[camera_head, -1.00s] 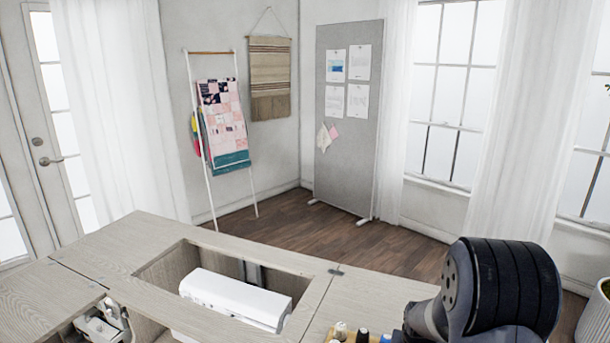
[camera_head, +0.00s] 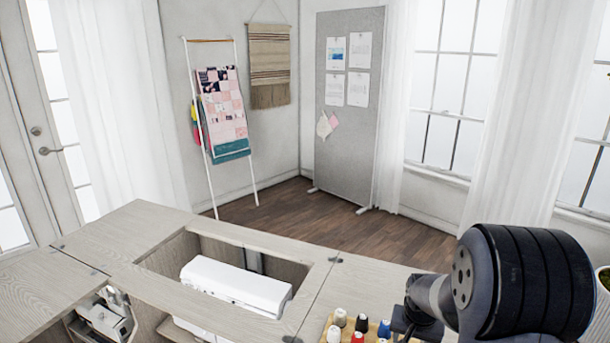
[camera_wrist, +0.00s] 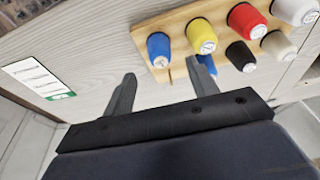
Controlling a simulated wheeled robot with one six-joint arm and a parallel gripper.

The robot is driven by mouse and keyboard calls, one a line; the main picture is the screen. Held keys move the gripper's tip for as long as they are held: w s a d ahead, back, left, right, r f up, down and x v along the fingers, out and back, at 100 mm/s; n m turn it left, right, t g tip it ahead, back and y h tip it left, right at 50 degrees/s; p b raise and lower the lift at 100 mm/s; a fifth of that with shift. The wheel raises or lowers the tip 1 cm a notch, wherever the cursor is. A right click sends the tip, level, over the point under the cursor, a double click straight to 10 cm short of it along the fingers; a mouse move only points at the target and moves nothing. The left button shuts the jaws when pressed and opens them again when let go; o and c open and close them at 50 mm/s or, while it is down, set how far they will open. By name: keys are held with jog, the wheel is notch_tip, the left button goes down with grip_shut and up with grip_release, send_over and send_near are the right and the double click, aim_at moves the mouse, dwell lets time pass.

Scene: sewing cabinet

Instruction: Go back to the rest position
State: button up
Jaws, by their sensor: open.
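My gripper (camera_wrist: 160,92) is open in the wrist view, with nothing between its two grey fingers. The fingers point toward a wooden thread rack (camera_wrist: 177,50) holding several spools. A blue spool (camera_wrist: 158,48) is just ahead of the fingertips, and a second blue spool is partly hidden by the right finger. I cannot tell whether a finger touches the rack. In the head view my dark arm covers the lower right, and the rack's spools, such as a red one (camera_head: 358,337), show beside it. The fingers are hidden in the head view.
The cabinet top (camera_head: 120,240) has an opening with a white sewing machine (camera_head: 236,286) sunk in it. A compartment at lower left holds metal parts (camera_head: 106,314). A white card (camera_wrist: 38,80) lies left of the fingers. A ladder rack and pinboard (camera_head: 348,120) stand beyond open floor.

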jog(key=x, duration=0.4)
jog(key=shift+w+f, duration=0.1)
jog(key=shift+f, duration=0.1)
jog(key=shift+w+d+r+p, duration=0.1)
jog(key=shift+p, duration=0.4)
jog(key=w+p+v, duration=0.1)
jog(key=p+v, duration=0.4)
jog(key=v, duration=0.2)
jog(key=shift+w+d+r, duration=0.25)
jog(key=shift+d, duration=0.05)
jog(key=shift+a, duration=0.1)
